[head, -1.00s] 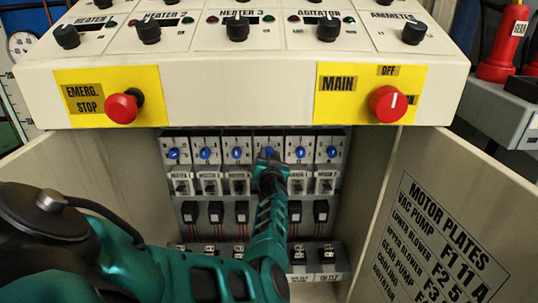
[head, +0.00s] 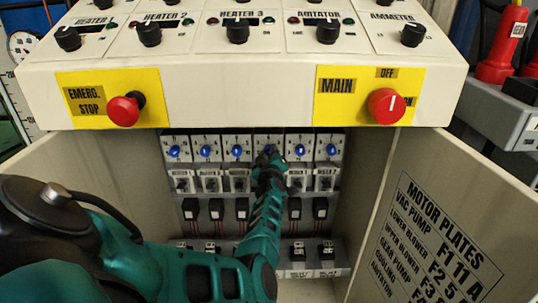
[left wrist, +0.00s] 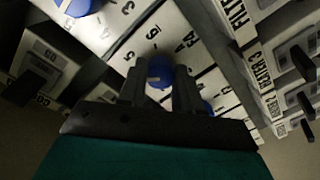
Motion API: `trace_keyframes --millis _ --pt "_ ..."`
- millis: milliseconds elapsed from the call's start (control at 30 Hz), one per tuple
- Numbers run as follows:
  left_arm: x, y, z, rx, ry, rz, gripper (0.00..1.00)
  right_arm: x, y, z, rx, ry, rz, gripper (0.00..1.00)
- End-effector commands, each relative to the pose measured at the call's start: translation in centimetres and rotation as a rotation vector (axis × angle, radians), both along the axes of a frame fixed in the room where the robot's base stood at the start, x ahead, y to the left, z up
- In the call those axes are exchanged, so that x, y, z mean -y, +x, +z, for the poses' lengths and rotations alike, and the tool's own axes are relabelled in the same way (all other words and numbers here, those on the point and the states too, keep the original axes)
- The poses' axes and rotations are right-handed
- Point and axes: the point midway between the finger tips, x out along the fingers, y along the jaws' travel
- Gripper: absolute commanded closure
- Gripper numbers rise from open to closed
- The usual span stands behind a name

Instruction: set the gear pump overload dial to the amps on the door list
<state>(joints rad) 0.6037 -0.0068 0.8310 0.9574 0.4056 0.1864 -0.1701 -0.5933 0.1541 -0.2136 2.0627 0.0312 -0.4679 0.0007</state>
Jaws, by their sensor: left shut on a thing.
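A row of blue overload dials (head: 237,152) sits on white modules in the cabinet. My left gripper (head: 269,154) is at the fourth dial from the left and mostly hides it. In the left wrist view my two dark fingers (left wrist: 160,90) are shut on a blue dial (left wrist: 160,70), one on each side; numbers surround it, but its setting cannot be read. The door list (head: 432,245), headed MOTOR PLATES, is on the open right door. It has a gear pump line, but its amps are too small or cut off to read. My right gripper is not in view.
Switches (head: 209,182) and small black breakers (head: 242,209) sit close below the dials. The panel above carries a red emergency stop (head: 123,110) and a red main switch (head: 386,106). The open doors (head: 92,190) wall in both sides.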

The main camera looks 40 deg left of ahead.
Motion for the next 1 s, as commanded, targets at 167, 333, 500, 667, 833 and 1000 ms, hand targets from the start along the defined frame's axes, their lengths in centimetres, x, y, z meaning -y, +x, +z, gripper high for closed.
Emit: trace_keyframes --millis 167,333,500,667,833,1000 --pt "-0.11 -0.04 0.07 0.119 -0.116 0.001 0.97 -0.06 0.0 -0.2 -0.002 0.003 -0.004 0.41" --pt "-0.1 -0.03 0.05 0.23 -0.226 0.0 0.97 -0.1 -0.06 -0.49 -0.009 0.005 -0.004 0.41" --pt "-0.12 -0.04 0.08 0.33 -0.326 0.0 0.97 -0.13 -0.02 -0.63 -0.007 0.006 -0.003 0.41" --pt "-0.13 -0.04 0.11 0.405 -0.4 0.0 0.97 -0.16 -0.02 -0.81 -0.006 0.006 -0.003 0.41" --pt "-0.12 -0.03 0.14 0.461 -0.457 0.0 0.97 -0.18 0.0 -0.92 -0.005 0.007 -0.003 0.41" --pt "-0.13 -0.03 0.18 0.492 -0.488 0.001 0.97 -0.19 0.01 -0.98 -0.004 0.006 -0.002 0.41"
